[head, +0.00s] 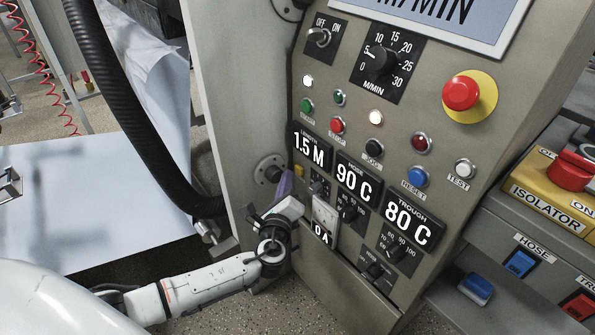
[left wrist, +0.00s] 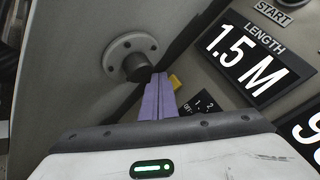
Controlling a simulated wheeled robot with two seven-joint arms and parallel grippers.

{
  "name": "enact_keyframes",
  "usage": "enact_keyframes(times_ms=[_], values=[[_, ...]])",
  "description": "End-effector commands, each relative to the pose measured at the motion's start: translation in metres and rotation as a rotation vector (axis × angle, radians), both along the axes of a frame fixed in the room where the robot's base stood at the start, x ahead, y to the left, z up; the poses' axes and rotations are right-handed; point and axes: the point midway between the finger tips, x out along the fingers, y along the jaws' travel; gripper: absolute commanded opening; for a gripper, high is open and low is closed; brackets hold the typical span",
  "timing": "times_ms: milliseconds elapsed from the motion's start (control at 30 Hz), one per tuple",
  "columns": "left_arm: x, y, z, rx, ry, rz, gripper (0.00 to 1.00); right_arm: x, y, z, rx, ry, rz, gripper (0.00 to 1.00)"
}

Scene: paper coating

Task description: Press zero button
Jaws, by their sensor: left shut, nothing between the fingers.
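A small yellow button (head: 299,170) sits at the left edge of the control panel (head: 440,130), just below the 1.5 M length display (head: 312,151). No zero label is readable on it. In the left wrist view the yellow button (left wrist: 175,82) shows just right of my fingertips, partly hidden by them. My left gripper (head: 286,183) has purple fingers, shut and empty, pointing up along the panel's left edge. In the left wrist view the closed fingers (left wrist: 159,92) reach close to the button. I cannot tell whether they touch it. My right gripper is not in view.
A round flange (left wrist: 130,57) with a dark stub stands on the grey wall left of my fingers. The panel holds several buttons, knobs and a red emergency stop (head: 461,93) on yellow. An isolator box (head: 550,205) is at right. A black hose (head: 125,120) hangs at left.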

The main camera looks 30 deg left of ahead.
Motion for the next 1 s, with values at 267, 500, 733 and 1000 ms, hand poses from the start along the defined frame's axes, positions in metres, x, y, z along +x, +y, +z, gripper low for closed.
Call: enact_keyframes(times_ms=[267, 500, 733, 1000], values=[[-0.0003, -0.0001, -0.0002, 0.000, 0.000, 0.000, 0.00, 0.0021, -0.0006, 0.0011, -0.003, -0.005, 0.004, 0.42], [-0.0003, 0.0000, -0.0003, 0.000, 0.000, 0.000, 0.00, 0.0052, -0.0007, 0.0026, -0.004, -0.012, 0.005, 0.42], [-0.0004, 0.0001, -0.0002, 0.000, 0.000, 0.000, 0.00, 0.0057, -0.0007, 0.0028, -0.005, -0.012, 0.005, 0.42], [-0.0003, 0.0001, -0.0002, 0.000, 0.000, 0.000, 0.00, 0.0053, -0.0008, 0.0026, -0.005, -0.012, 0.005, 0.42]])
